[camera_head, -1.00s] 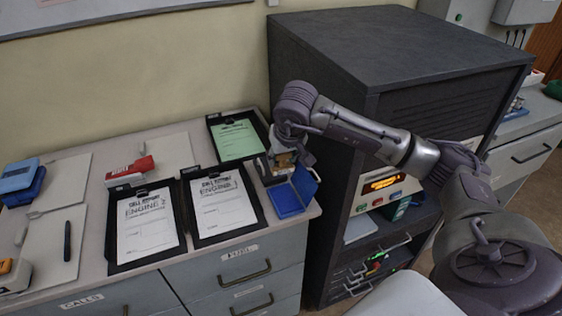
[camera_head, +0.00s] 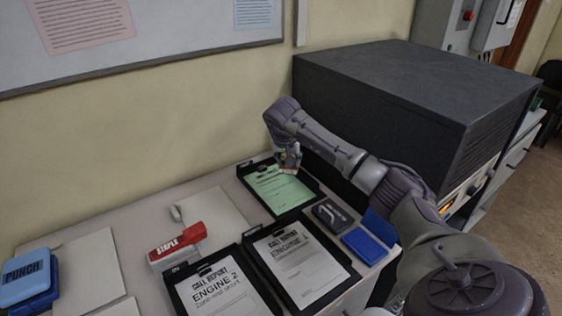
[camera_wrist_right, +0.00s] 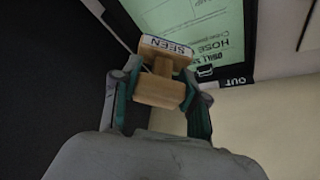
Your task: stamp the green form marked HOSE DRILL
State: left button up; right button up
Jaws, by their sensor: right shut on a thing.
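The green form (camera_head: 281,190) lies on a black clipboard at the back of the counter. In the right wrist view the green form (camera_wrist_right: 195,22) shows the words HOSE and DRILL, upside down. My right gripper (camera_head: 288,160) is over the form's far part, near the clip. In the right wrist view my right gripper (camera_wrist_right: 160,98) is shut on a wooden stamp (camera_wrist_right: 158,88), whose face end reads SEEN. I cannot tell whether the stamp touches the paper. My left gripper is not in view.
Two clipboards, ENGINE 1 (camera_head: 300,264) and ENGINE 2 (camera_head: 222,290), lie in front. A red stapler (camera_head: 178,243) and blue punch (camera_head: 28,282) stand left. A dark cabinet (camera_head: 400,85) stands close on the right.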

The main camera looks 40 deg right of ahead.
aim_at(289, 173)
jog(key=f+b, duration=0.3)
jog(key=f, duration=0.1)
jog(key=shift+s+d, duration=0.2)
jog(key=shift+s, duration=0.05)
jog(key=shift+w+a+f+b, duration=0.1)
jog(key=shift+a+f+b, duration=0.05)
jog(key=shift+f+b, duration=0.5)
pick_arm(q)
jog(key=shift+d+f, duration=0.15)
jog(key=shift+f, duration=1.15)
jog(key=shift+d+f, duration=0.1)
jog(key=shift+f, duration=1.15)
pick_arm(e)
jog(key=shift+f, duration=0.25)
pick_arm(q)
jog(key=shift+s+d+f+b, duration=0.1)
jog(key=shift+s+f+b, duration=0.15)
jog(key=shift+b, duration=0.25)
pick_arm(e)
jog(key=shift+f, duration=0.55)
notch_tip(289, 173, up, 7)
jog(key=p, duration=0.6)
jog(key=shift+r, duration=0.1)
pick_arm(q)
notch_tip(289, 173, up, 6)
